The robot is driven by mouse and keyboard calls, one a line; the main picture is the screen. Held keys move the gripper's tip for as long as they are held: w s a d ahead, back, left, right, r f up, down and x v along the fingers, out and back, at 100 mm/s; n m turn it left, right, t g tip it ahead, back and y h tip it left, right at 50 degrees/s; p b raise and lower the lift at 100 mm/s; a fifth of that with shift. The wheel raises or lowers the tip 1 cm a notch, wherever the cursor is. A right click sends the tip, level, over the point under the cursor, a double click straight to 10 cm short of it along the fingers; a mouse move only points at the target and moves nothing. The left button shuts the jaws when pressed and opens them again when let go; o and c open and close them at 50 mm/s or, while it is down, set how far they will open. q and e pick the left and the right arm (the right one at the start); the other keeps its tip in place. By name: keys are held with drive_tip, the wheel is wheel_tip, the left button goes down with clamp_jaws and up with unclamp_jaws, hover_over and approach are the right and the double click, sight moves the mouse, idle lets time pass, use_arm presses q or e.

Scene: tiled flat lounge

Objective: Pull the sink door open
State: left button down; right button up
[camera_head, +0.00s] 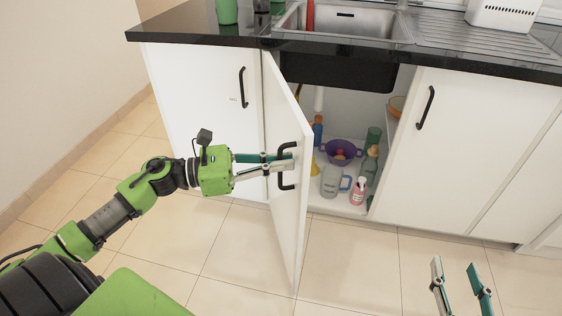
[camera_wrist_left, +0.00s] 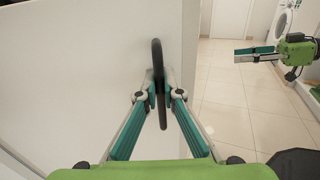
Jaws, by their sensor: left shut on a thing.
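The sink door (camera_head: 284,215) is a white cabinet door under the sink. It stands swung out, with the cupboard inside showing to its right. Its black handle (camera_head: 287,166) is upright near the door's free edge. My left gripper (camera_head: 288,165) is shut on this handle; the left wrist view shows the fingers (camera_wrist_left: 160,88) on both sides of the black handle (camera_wrist_left: 158,70). My right gripper (camera_head: 461,282) is at the lower right in the head view, fingers apart and empty, over the floor. It also shows in the left wrist view (camera_wrist_left: 250,54).
Inside the cupboard are a purple colander (camera_head: 341,152), a grey mug (camera_head: 331,181), a pink bottle (camera_head: 358,191) and several other items. Closed white doors flank the opening. A dark countertop (camera_head: 440,58) with a sink (camera_head: 345,22) lies above. The tiled floor (camera_head: 350,255) in front is clear.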

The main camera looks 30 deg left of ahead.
use_arm(q)
drive_tip(key=c, duration=2.5)
unclamp_jaws()
drive_tip(key=v, duration=1.2)
drive_tip(key=shift+w, duration=0.15)
